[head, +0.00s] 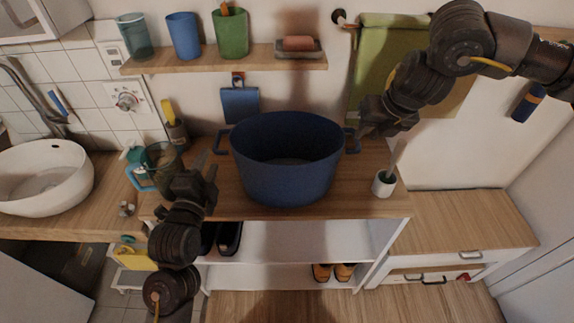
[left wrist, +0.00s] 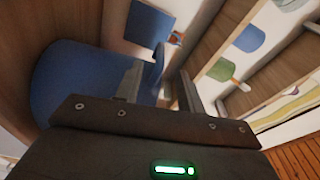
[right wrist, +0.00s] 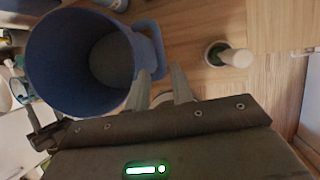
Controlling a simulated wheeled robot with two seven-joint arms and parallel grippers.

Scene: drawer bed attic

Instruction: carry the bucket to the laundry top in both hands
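The blue bucket (head: 287,170) appears to stand upright on a wooden top (head: 235,200) above white shelves, with a loop handle on each side. My left gripper (head: 208,160) is open beside the left handle (head: 222,140). In the left wrist view, that handle (left wrist: 158,68) shows between the spread fingers (left wrist: 160,88). My right gripper (head: 366,133) is open at the right handle (head: 352,140). In the right wrist view, the handle (right wrist: 157,45) reaches down between the finger tips (right wrist: 160,80); contact cannot be told. I cannot tell which surface is the laundry top.
A white cup with a brush (head: 384,183) stands right of the bucket. A glass (head: 163,158) and a teal bottle (head: 138,168) stand at the left near the white basin (head: 45,180). A wall shelf (head: 225,62) holds cups. A lower wooden top (head: 455,220) at right is clear.

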